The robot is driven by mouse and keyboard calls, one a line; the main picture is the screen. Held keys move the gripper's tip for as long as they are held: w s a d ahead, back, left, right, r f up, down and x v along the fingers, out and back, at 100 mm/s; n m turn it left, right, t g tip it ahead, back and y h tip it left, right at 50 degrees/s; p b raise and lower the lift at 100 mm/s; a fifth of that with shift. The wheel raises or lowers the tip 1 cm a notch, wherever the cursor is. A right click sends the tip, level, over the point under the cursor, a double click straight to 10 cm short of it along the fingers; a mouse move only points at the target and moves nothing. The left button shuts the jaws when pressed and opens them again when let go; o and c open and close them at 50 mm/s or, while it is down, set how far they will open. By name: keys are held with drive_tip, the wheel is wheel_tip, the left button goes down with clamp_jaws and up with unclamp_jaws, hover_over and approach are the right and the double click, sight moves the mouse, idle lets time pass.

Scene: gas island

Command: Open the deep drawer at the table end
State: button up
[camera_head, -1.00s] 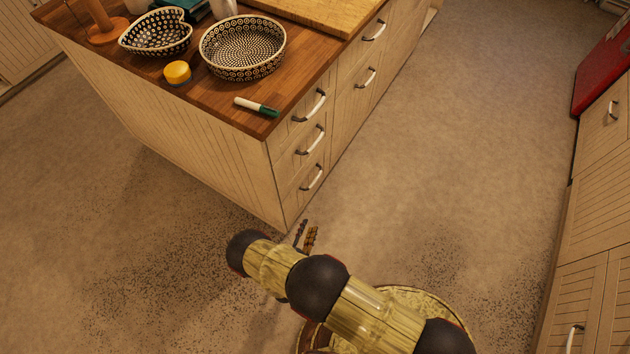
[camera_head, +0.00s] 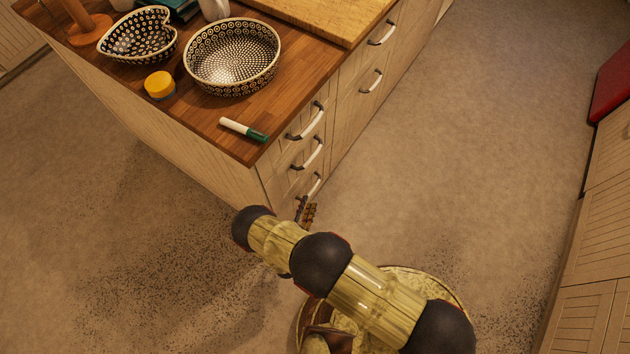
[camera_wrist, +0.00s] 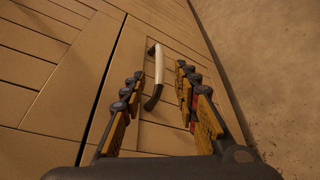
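The wooden island (camera_head: 200,165) has a stack of drawers at its near corner, each with a curved pale handle with dark ends. The lowest visible handle (camera_head: 315,186) of that stack is partly behind my gripper (camera_head: 306,211) in the head view. In the wrist view, a panelled drawer front (camera_wrist: 165,138) fills the middle, with a handle (camera_wrist: 157,80) standing off it. My gripper (camera_wrist: 159,74) is open, one finger on each side of the handle in the picture. I see no contact; the remaining distance is hard to tell. The drawer front looks closed.
On the worktop are a round patterned bowl (camera_head: 233,58), a heart-shaped dish (camera_head: 139,37), a yellow-lidded jar (camera_head: 159,86) and a green-capped marker (camera_head: 243,130). Cabinets (camera_head: 600,230) and a red appliance (camera_head: 612,85) stand at the right. Open floor (camera_head: 450,150) lies between.

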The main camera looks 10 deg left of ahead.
sight(313, 190)
drive_tip(key=b+x, duration=0.2)
drive_tip(key=x, duration=0.4)
drive_tip(key=shift+w+d+f, duration=0.1)
drive_tip(key=shift+w+f, duration=0.05)
drive_tip(key=shift+w, duration=0.1)
drive_tip(key=shift+w+b, duration=0.35)
drive_tip(key=shift+w, duration=0.35)
drive_tip(key=c, duration=0.3)
clamp_jaws()
drive_tip(key=shift+f, duration=0.1)
